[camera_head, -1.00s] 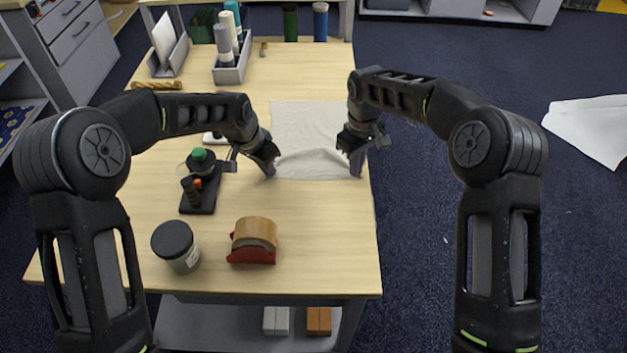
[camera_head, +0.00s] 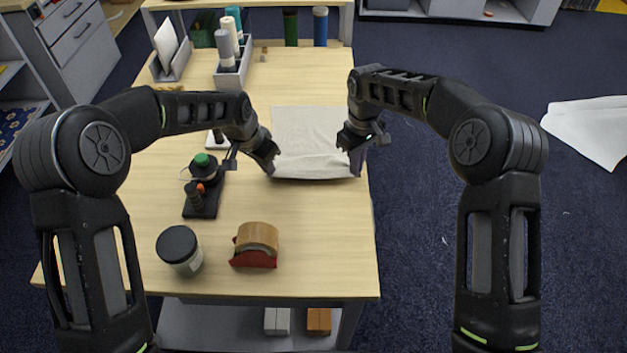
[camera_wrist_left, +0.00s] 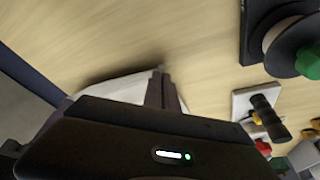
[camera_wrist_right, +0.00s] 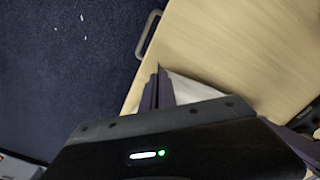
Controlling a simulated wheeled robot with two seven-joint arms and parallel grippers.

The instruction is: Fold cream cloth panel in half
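The cream cloth panel (camera_head: 312,135) lies spread near the right edge of the table, its near edge slightly raised with a dark shadow under it. My left gripper (camera_head: 269,168) is at its near left corner and my right gripper (camera_head: 357,168) at its near right corner. In the left wrist view the fingers (camera_wrist_left: 162,90) are together, with cloth (camera_wrist_left: 118,90) beside and behind them. In the right wrist view the fingers (camera_wrist_right: 157,90) are also together, with cloth (camera_wrist_right: 190,88) next to them. The exact pinch points are hidden.
Left of the cloth stands a black device with a green knob (camera_head: 203,160). A dark-lidded jar (camera_head: 180,250) and a tape dispenser (camera_head: 256,245) stand nearer. A grey holder with rolls (camera_head: 232,72) is at the back. The table (camera_head: 310,230) is bare in front of the cloth.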

